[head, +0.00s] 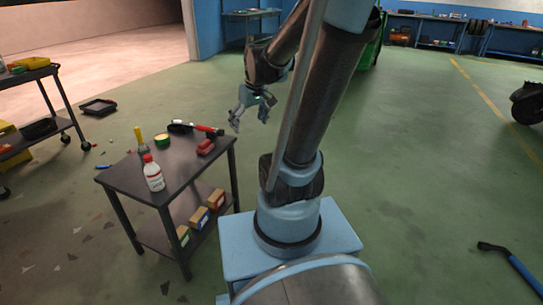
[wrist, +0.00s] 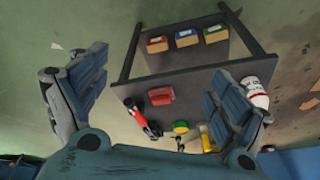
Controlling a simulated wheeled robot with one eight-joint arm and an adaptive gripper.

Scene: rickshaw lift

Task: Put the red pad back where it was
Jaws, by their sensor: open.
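The red pad (head: 206,147) lies flat on the top of the dark metal table (head: 187,167), near its right edge. In the wrist view the red pad (wrist: 161,96) shows between my two fingers, some way below them. My gripper (head: 249,122) hangs in the air above and to the right of the table's back right corner. Its jaws are open and empty, with both fingers wide apart in the wrist view (wrist: 155,92). Nothing hides the pad.
On the same table stand a white bottle with a red cap (head: 153,173), a yellow-handled tool (head: 139,136), a green-and-yellow round item (head: 162,140) and a red-and-black tool (head: 207,130). Several small boxes (head: 199,217) sit on the lower shelf. Another cart (head: 38,105) stands left.

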